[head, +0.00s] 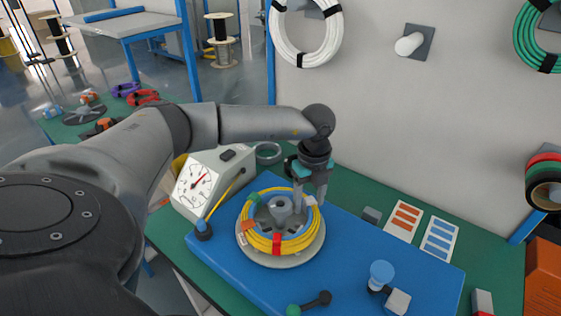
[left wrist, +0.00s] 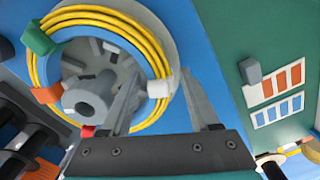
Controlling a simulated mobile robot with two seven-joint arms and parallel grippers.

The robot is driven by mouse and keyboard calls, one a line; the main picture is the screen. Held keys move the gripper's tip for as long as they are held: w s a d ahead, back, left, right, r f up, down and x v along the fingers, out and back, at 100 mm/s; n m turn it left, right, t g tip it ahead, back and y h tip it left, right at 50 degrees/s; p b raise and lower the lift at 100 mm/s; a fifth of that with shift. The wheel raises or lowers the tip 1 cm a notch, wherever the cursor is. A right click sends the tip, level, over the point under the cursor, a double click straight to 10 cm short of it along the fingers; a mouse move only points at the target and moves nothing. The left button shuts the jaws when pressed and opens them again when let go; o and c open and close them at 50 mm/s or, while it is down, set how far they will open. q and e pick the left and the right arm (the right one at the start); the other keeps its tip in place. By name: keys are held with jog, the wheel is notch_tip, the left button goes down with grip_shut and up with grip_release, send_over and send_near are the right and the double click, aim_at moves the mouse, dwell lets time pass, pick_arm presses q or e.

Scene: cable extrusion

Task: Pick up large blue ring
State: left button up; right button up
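A yellow cable coil (head: 258,241) with coloured tags lies around the hub of a grey reel (head: 285,260) on a blue mat. The coil (left wrist: 39,68) and a white tag (left wrist: 159,88) on it also show in the left wrist view. My left gripper (head: 310,196) points down at the coil's right side. Its fingers (left wrist: 160,84) are apart, with the white tag between them in the picture. I cannot tell whether they touch the coil. My right gripper is in neither view.
The blue mat (head: 350,262) lies on a green bench. A dial gauge box (head: 198,188) stands left of the reel. A blue-topped part (head: 381,274) stands on the mat. White (head: 334,32) and green (head: 526,40) cable coils hang on the wall. An orange box (head: 544,275) is at right.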

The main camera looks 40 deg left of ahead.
pick_arm(q)
grip_shut()
dwell(0.6)
